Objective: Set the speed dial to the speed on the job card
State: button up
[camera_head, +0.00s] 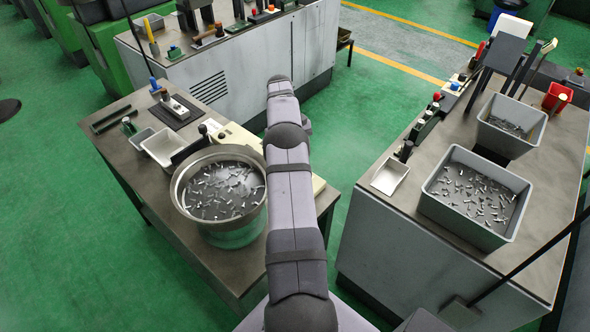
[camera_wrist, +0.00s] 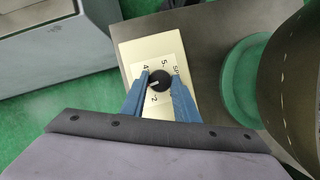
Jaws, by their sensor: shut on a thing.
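In the wrist view, the speed dial (camera_wrist: 162,79) is a black round knob on a white number plate (camera_wrist: 172,64) on a cream box (camera_wrist: 130,50). The figures 4, 5 and 2 show around it. Its white pointer mark aims to the lower left, between the 4 and the 2. My gripper (camera_wrist: 158,82) is shut on the knob, one blue finger on each side. The fingers hide part of the scale. In the head view, the cream box (camera_head: 238,138) is partly hidden behind my arm. I cannot make out a job card.
A round bowl (camera_head: 222,190) of small metal parts stands beside the box; its green base (camera_wrist: 245,82) is close on the right in the wrist view. Small bins (camera_head: 163,147) stand behind it. A right-hand bench holds grey bins of parts (camera_head: 474,195).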

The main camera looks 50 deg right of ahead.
jog(key=shift+m, duration=0.7)
jog(key=o, duration=1.1)
jog(key=shift+c, duration=0.2)
jog(key=shift+r, duration=0.1)
notch_tip(320, 180, up, 10)
